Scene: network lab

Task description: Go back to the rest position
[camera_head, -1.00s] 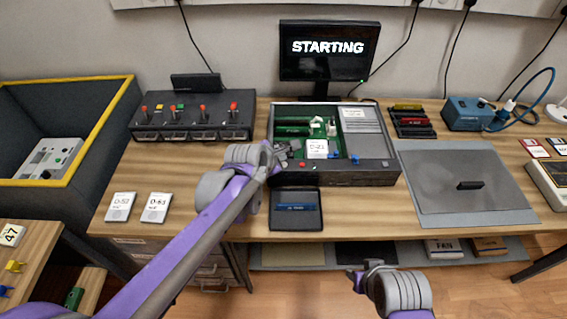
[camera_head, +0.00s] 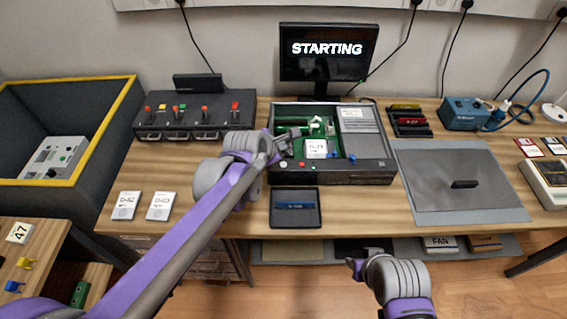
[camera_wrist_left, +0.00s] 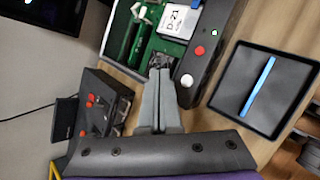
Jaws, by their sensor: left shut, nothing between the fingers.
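My left gripper (camera_head: 282,147) reaches in from the left and is over the front left of the open green-board case (camera_head: 340,178). In the left wrist view its two grey fingers (camera_wrist_left: 157,105) lie together with nothing between them, beside the case's front corner. Whether the fingertips touch the case cannot be told. My right gripper (camera_head: 356,266) is low, in front of the bench edge, over the floor. Its fingers are small and seen from the side, so their opening is unclear. No rest position is marked in view.
A black tray with a blue bar (camera_head: 296,222) lies in front of the case. A switch box (camera_head: 190,133) stands left, a monitor (camera_head: 328,52) reading STARTING behind. A grey mat (camera_head: 460,205) is right. A yellow-rimmed bin (camera_head: 100,135) stands far left.

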